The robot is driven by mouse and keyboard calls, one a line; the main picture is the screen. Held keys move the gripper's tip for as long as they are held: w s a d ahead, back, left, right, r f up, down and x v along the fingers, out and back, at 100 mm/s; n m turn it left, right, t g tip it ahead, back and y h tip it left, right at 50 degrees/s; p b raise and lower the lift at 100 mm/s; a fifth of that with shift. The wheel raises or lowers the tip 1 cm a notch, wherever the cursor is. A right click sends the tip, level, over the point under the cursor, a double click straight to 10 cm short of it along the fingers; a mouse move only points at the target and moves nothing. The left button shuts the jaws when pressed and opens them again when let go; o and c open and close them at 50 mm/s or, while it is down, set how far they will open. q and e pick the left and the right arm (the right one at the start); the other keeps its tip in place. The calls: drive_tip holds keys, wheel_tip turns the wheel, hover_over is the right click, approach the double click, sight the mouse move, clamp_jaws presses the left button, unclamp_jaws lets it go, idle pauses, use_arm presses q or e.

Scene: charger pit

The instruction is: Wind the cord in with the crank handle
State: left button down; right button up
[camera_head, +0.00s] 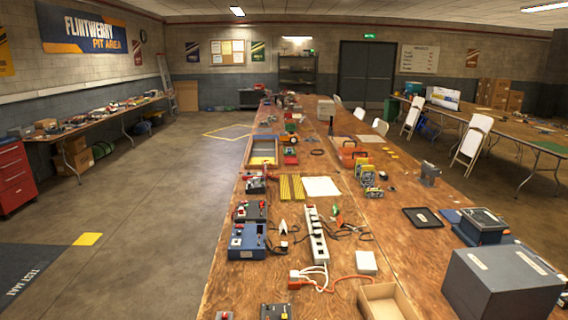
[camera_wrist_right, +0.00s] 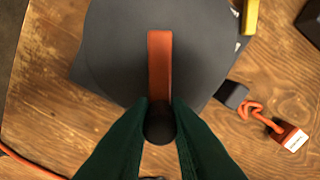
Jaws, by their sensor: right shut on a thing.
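In the right wrist view, a dark grey reel body (camera_wrist_right: 110,45) with a rounded face sits over the wooden table. An orange crank arm (camera_wrist_right: 160,65) runs across its face toward me and ends at a round black knob (camera_wrist_right: 159,128). My right gripper (camera_wrist_right: 159,115) has its green fingers shut on the knob, one on each side. An orange cord (camera_wrist_right: 250,107) leaves a black piece at the reel's lower right and ends in an orange and white plug (camera_wrist_right: 291,137) on the table. My left gripper shows in neither view.
A yellow object (camera_wrist_right: 250,16) is at the reel's upper right, and a dark box (camera_wrist_right: 311,22) lies beyond. In the head view, the long bench (camera_head: 400,240) holds a white power strip (camera_head: 316,237), a blue box (camera_head: 247,242) and a large grey case (camera_head: 500,285).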

drive_tip(key=shift+s+d+f+p, duration=0.15)
drive_tip(key=shift+s+d+p, duration=0.05)
drive_tip(key=shift+s+d, duration=0.25)
drive_tip(key=shift+s+d+f+p, duration=0.15)
drive_tip(key=shift+s+d, duration=0.15)
drive_tip(key=shift+s, duration=0.25)
drive_tip(key=shift+s+d+p, duration=0.1)
drive_tip(key=shift+s+p, duration=0.65)
drive_tip(key=shift+s, duration=0.5)
drive_tip(key=shift+s+a+p, duration=0.35)
drive_tip(key=shift+s+p, duration=0.25)
drive_tip(key=shift+s+a+f, duration=0.1)
drive_tip(key=shift+s+a, duration=0.15)
drive_tip(key=shift+s, duration=0.15)
drive_tip(key=shift+s+a+p, duration=0.5)
drive_tip(key=shift+s+a, duration=0.05)
drive_tip(key=shift+a, duration=0.2)
drive_tip(key=shift+s+a, duration=0.25)
drive_tip(key=shift+a, duration=0.25)
drive_tip(key=shift+s+a, duration=0.2)
drive_tip(key=shift+a, duration=0.25)
drive_tip(key=o, duration=1.5)
drive_tip(key=shift+s+d, duration=0.1)
drive_tip(key=shift+s, duration=0.35)
drive_tip(key=shift+w, duration=0.25)
drive_tip(key=shift+o, duration=0.9)
drive_tip(key=shift+w+r, duration=0.1)
drive_tip(key=shift+r, duration=0.1)
